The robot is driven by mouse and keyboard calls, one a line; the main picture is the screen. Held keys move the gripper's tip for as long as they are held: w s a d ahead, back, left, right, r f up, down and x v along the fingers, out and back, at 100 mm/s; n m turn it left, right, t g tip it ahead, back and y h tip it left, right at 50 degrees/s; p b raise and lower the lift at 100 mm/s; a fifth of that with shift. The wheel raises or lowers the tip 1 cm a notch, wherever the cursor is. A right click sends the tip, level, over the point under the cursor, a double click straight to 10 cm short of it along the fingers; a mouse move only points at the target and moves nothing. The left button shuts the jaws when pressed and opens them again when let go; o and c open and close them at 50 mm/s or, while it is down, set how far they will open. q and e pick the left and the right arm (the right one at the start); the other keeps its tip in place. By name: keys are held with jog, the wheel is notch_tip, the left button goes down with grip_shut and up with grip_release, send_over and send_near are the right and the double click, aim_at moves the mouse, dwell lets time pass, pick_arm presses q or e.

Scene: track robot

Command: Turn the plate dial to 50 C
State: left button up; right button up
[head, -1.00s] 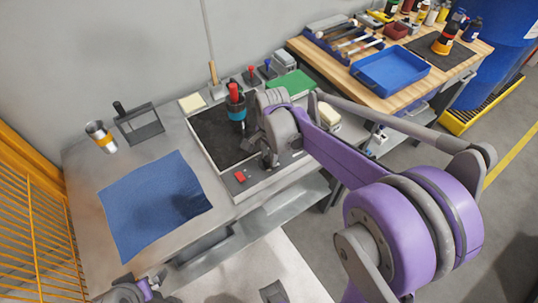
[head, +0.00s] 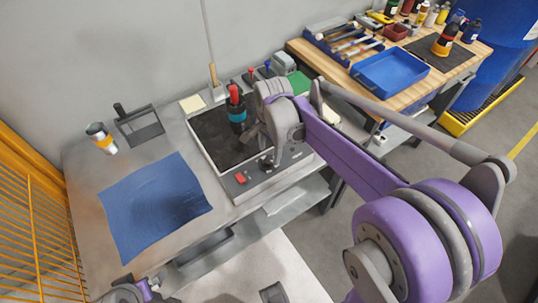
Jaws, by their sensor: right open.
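The hot plate (head: 212,137) has a black top and a grey front panel with a red switch (head: 240,178). A dark round dial (head: 266,164) sits on the panel to the right of the switch. Its marks are too small to read. My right gripper (head: 254,138) is open and empty above the plate's right front part, just behind the dial and apart from it in the picture. The gripper and its arm hide the plate's right back part. My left gripper (head: 140,291) shows only partly at the bottom edge; its jaws are unclear.
A dark container with a red top (head: 236,105) stands at the plate's back, close to my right gripper. A blue cloth (head: 153,205), a metal cup (head: 101,138) and a dark frame holder (head: 138,126) are on the left. A blue tray (head: 389,72) is on the wooden bench.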

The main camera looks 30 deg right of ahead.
aim_at(270, 161)
notch_tip(270, 161, up, 7)
jog(key=shift+s+r+p, duration=0.15)
jog(key=shift+s+p, duration=0.05)
jog(key=shift+p, duration=0.1)
dwell(0.4)
jog(key=s+a+f+n+t+p, duration=0.1)
jog(key=s+a+n+t+p, duration=0.1)
jog(key=s+n, duration=0.5)
jog(key=s+a+f+n+t+p, duration=0.2)
jog(key=s+a+n, duration=0.3)
jog(key=s+n, duration=0.3)
jog(key=shift+s+f+n+t, duration=0.25)
jog(key=shift+s+n+t, duration=0.05)
jog(key=shift+n+t, duration=0.1)
jog(key=shift+d, duration=0.1)
dwell(0.8)
